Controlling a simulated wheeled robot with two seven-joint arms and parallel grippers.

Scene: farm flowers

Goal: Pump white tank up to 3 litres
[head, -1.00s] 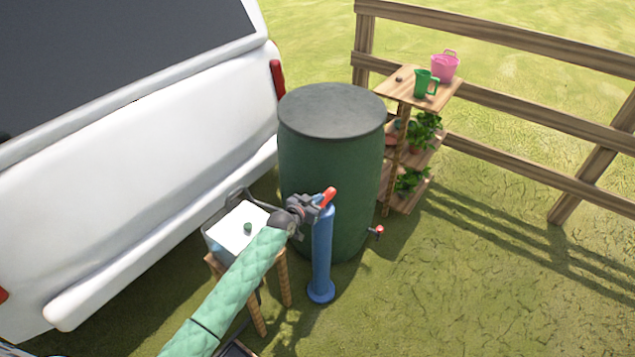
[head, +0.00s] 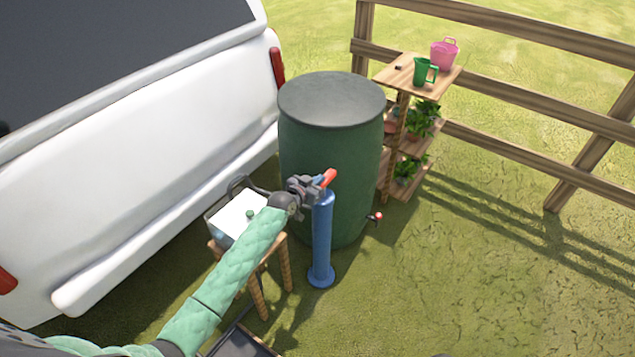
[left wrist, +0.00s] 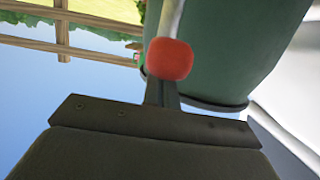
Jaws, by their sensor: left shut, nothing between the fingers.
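The white-topped tank (head: 238,214) stands on a small wooden stool beside the white vehicle. My left forearm hides part of it, and I cannot read its level. The blue upright pump (head: 321,245) stands on the grass to its right, with a red-ended handle (head: 328,177) at its top. My left gripper (head: 312,187) is shut at the pump's top, close against the handle, with nothing between its fingers. In the left wrist view the red handle end (left wrist: 169,59) is just beyond the fingers (left wrist: 161,92). My right gripper is not in view.
A large green barrel (head: 332,150) with a red-handled tap stands right behind the pump. The white vehicle (head: 150,150) is on the left. A wooden shelf (head: 390,75) with a green jug, a pink bucket and plants stands by the fence (head: 500,140). The grass at right is free.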

